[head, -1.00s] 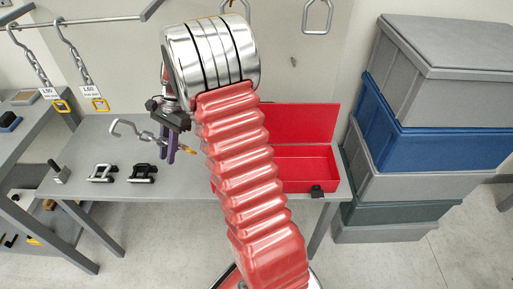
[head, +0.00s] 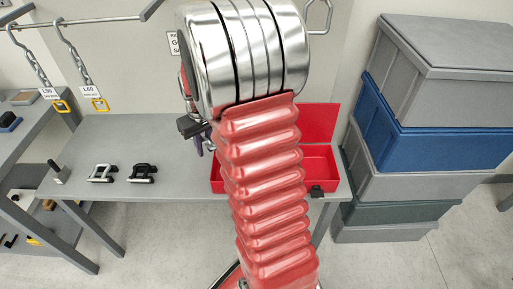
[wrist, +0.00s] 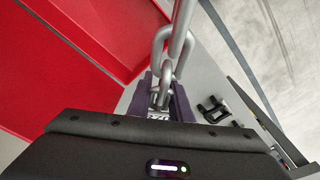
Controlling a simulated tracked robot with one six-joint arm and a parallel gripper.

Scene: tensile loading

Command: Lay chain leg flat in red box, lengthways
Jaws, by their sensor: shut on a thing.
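The red box (head: 325,172) stands at the right end of the grey bench with its lid (head: 320,120) up. My red arm covers the middle of it in the head view. Its red panels (wrist: 62,60) fill the upper left of the wrist view. My gripper (wrist: 162,97) has purple fingers shut on the chain leg (wrist: 172,45), whose steel links show between and beyond them. In the head view, my gripper (head: 200,142) is mostly behind the arm, just above and left of the box. Most of the chain leg is hidden there.
Two black-and-silver fittings (head: 142,173) and a small upright item (head: 56,172) are on the left part of the bench. Labelled chains (head: 82,65) hang from a rail at left. Stacked crates (head: 425,120) stand right of the bench. The bench's middle is clear.

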